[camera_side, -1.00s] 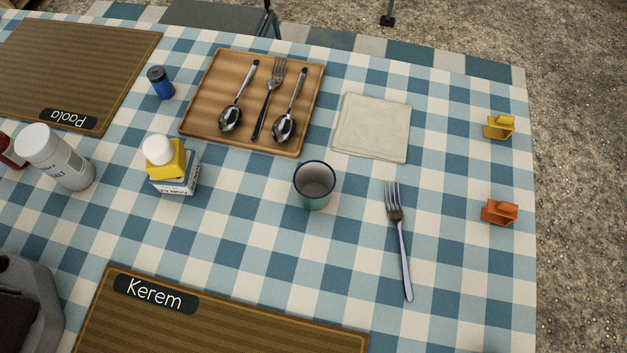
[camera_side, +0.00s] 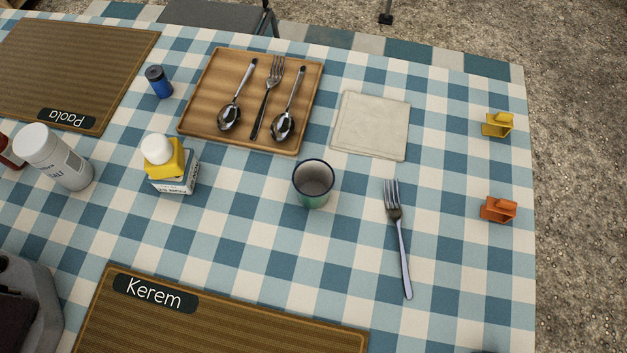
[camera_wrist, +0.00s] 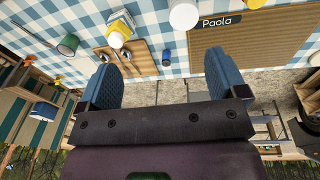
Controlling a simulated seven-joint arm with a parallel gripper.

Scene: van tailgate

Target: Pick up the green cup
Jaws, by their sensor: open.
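The green cup (camera_side: 313,186) stands upright on the checked cloth near the middle of the side view, with a dark rim and a grey, empty-looking inside. In the wrist view the cup (camera_wrist: 69,45) shows at the upper left, beyond the fingers. My gripper (camera_wrist: 158,82) is open in the wrist view, its two blue fingers wide apart with nothing between them. It is apart from the cup. The side view does not show the gripper.
Around the cup are a wooden tray (camera_side: 190,122) with cutlery, a folded napkin (camera_side: 371,125), a loose fork (camera_side: 401,240) and a yellow-topped box (camera_side: 175,170). The Kerem mat (camera_side: 230,325) lies in front. Orange (camera_side: 498,210) and yellow (camera_side: 497,124) clips sit at the right edge.

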